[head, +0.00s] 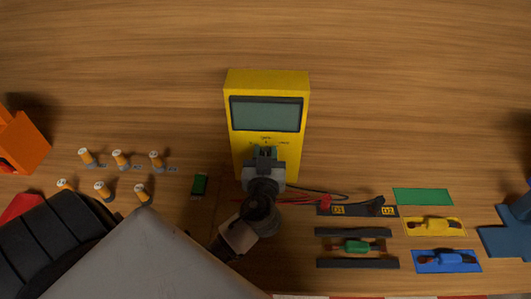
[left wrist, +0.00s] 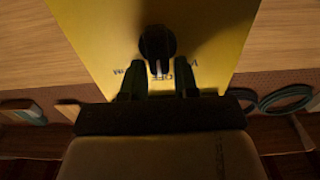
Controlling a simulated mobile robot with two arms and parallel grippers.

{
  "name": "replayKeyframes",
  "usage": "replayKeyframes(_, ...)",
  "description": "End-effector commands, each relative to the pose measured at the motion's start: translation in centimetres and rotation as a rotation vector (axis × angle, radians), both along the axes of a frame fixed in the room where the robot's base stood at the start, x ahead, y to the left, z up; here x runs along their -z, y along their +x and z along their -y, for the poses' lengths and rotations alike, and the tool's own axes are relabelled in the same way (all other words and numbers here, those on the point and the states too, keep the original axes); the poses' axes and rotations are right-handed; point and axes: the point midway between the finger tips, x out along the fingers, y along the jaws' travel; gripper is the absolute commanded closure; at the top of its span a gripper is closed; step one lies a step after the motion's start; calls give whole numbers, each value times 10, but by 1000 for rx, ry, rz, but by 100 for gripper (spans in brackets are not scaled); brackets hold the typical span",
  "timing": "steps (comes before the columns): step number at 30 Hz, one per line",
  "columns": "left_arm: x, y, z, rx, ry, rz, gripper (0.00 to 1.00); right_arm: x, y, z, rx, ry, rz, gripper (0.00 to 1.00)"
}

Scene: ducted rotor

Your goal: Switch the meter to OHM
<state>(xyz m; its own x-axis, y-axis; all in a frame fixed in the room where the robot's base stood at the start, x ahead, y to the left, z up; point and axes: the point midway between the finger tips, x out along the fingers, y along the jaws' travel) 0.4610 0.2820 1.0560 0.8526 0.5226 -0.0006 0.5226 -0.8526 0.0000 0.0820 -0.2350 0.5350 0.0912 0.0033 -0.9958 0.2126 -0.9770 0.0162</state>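The yellow meter (head: 239,84) lies on the wooden table in the middle of the head view, with a blank grey-green screen (head: 266,114). In the left wrist view the meter face (left wrist: 97,35) fills the middle, with a round black dial (left wrist: 157,43) and printed labels beside it; OFF is partly readable. My left gripper (head: 264,152) is over the meter's lower half and hides most of the dial area in the head view. In the left wrist view its fingers (left wrist: 158,76) are apart, close to the dial; contact cannot be told. My right gripper is not in view.
Red and black leads (head: 325,201) lie right of the meter. Dark strips (head: 357,263), a yellow plate (head: 434,226) and a blue plate (head: 446,261) lie lower right. Table behind the meter is clear.

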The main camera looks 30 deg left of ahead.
Motion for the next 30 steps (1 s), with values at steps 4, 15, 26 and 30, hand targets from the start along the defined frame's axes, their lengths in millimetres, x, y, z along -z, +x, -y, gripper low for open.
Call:
replayKeyframes(4, 0, 0, 0, 0, 0, 0, 93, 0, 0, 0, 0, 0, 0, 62)
replayKeyframes(15, 0, 0, 1, -1, 33, -20, 100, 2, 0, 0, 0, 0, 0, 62)
replayKeyframes(26, 2, 3, 5, -1, 236, -145, 100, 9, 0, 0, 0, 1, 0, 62)
replayKeyframes(30, 2, 4, 8, -1, 350, -214, 100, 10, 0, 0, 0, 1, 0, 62)
